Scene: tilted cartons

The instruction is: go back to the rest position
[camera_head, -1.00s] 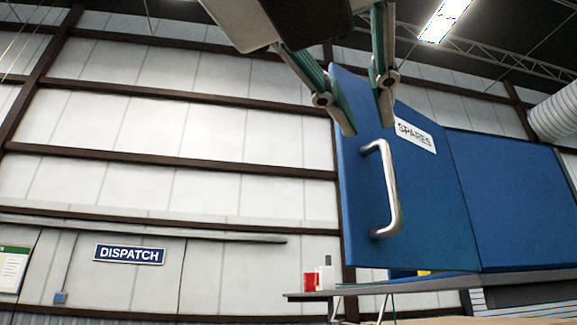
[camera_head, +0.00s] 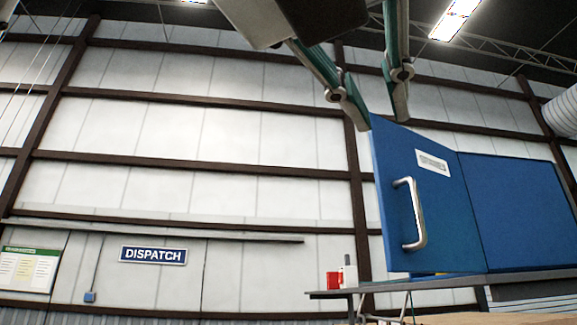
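My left gripper (camera_head: 384,124) hangs into the top of the head view, with its two green-and-grey fingers spread apart and nothing between them. The fingertips appear at the upper left edge of an open blue cabinet door (camera_head: 440,225); I cannot tell the exact gap in depth. The door carries a metal handle (camera_head: 418,214) and a white label. My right gripper is not in view.
The blue cabinet (camera_head: 520,210) stands on a grey table (camera_head: 460,281) at the right. A red mug (camera_head: 333,280) and a white bottle (camera_head: 349,274) stand near the table's left end. A dispatch sign (camera_head: 153,255) is on the wall at left.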

